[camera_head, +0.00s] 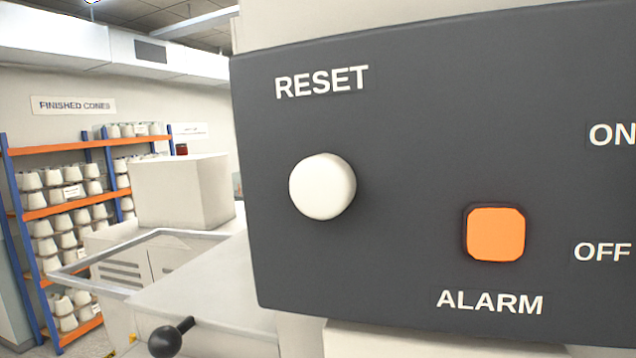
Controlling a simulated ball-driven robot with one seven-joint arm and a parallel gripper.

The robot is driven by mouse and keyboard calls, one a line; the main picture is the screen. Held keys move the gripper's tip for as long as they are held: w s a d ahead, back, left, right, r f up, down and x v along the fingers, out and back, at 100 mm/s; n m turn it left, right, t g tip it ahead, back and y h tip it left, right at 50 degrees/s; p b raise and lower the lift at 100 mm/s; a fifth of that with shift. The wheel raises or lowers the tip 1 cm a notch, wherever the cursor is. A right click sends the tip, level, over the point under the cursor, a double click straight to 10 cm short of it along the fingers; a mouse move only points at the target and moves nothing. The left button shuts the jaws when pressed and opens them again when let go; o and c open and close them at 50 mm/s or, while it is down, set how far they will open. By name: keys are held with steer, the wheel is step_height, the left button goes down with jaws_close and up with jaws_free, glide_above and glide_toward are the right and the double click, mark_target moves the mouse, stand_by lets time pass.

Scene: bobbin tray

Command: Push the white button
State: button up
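The white button (322,187) is a round knob that stands out from a dark grey panel (400,140), below the word RESET (322,82). It sits left of the middle of the panel, and nothing touches or covers it. My gripper does not show in this view, so its place relative to the button cannot be seen.
An orange square button (495,234) sits lower right, above the word ALARM. ON and OFF labels are at the right edge. A black ball knob (165,341) sticks out at lower left. Orange shelves (75,201) with white cones stand far left.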

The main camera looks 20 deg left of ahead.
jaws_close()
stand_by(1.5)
